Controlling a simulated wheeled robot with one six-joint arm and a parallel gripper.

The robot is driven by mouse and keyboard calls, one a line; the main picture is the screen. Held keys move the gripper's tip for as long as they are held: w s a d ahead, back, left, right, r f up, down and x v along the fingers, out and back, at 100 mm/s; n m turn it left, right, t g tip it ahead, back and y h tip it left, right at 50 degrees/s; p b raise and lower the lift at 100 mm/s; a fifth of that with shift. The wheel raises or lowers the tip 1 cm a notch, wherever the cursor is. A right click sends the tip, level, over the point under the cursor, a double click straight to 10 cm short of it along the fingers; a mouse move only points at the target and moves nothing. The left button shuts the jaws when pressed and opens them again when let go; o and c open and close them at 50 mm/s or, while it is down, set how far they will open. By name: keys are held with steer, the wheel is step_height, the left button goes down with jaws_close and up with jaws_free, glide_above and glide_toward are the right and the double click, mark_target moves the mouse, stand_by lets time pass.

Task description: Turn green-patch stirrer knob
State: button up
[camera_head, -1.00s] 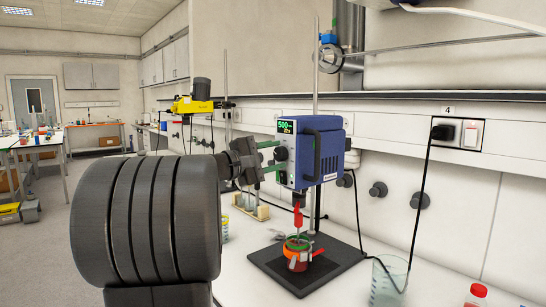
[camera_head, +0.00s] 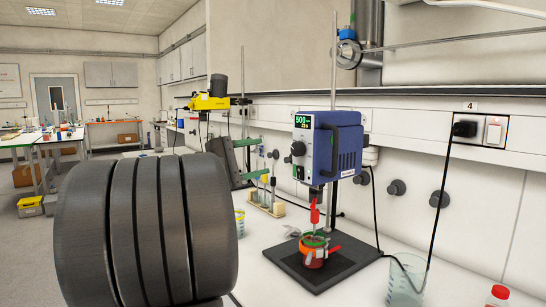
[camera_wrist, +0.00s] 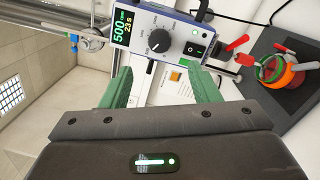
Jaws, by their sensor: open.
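The blue stirrer (camera_head: 338,150) stands at the middle, with a lit display reading 500 and a dark round knob (camera_head: 298,148) on its front. In the wrist view the knob (camera_wrist: 158,41) has a white pointer line and sits just beyond my fingertips, between them in the picture. My gripper (camera_head: 258,160) has green fingers, open and empty, apart from the knob and to its left in the head view. It also shows in the wrist view (camera_wrist: 160,74).
Below the stirrer a red-orange vessel (camera_head: 314,257) with a green ring stands on a black base plate (camera_head: 345,262). A glass beaker (camera_head: 405,283) and a red-capped bottle (camera_head: 498,296) stand at the right. A tube rack (camera_head: 265,209) and a yellow stirrer (camera_head: 208,102) are behind my gripper.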

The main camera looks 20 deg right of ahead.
mark_target(294, 150)
steer(key=shift+v, duration=1.7)
steer(key=shift+d, duration=0.1)
steer(key=p+x, duration=0.1)
steer(key=x, duration=1.2)
steer(key=shift+d+r, duration=0.1)
steer(key=shift+d, duration=0.3)
steer(key=shift+a, duration=0.1)
